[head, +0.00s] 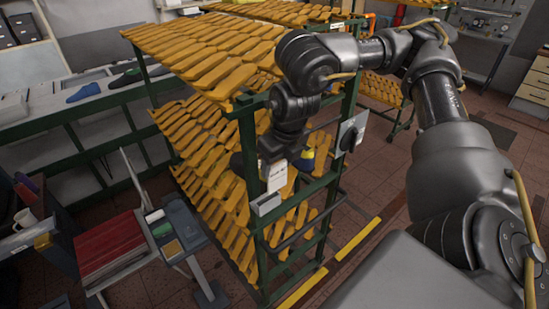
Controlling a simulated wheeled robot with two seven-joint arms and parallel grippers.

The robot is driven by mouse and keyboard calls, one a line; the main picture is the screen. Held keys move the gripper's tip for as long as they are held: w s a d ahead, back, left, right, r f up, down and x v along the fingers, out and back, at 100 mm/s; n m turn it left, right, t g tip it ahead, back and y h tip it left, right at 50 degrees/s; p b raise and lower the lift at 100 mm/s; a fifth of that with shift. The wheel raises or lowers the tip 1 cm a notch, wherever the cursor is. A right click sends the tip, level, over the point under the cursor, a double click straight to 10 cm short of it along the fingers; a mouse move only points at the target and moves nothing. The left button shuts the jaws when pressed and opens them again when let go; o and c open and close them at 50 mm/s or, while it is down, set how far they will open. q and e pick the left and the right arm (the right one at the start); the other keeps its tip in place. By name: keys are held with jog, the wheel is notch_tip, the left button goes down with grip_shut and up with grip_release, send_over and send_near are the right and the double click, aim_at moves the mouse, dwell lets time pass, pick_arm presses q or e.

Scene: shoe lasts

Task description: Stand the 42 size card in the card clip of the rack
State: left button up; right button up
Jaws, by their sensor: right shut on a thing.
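The rack (262,262) is a green frame with sloped tiers of yellow-orange shoe lasts, in the middle of the head view. The card clip (266,204) is a small grey holder on the rack's near corner post. My right gripper (275,160) is shut on a white card (276,177), taken as the 42 size card; its number is too small to read. The card is upright, with its lower edge at or just above the clip. I cannot tell whether it is inside the clip. My left gripper is not in view.
A grey plate with a black part (351,133) sits on the rack's right post. A cart with a grey tray (180,226) and a red stack (108,243) stand at left. Floor at right is partly free.

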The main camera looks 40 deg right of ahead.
jog(key=f+b, duration=0.1)
jog(key=a+f+b, duration=0.1)
jog(key=b, duration=0.1)
jog(key=f+b, duration=0.1)
jog(key=shift+w+a, duration=0.25)
jog(key=shift+w+f, duration=0.1)
jog(key=shift+f, duration=0.05)
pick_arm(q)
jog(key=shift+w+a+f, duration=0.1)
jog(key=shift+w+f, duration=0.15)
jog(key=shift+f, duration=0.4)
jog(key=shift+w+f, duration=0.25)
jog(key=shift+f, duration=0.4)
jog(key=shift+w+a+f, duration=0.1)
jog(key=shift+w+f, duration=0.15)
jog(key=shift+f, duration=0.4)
pick_arm(e)
jog(key=shift+w+d+f, duration=0.2)
jog(key=shift+w+f, duration=0.4)
jog(key=shift+w, duration=0.3)
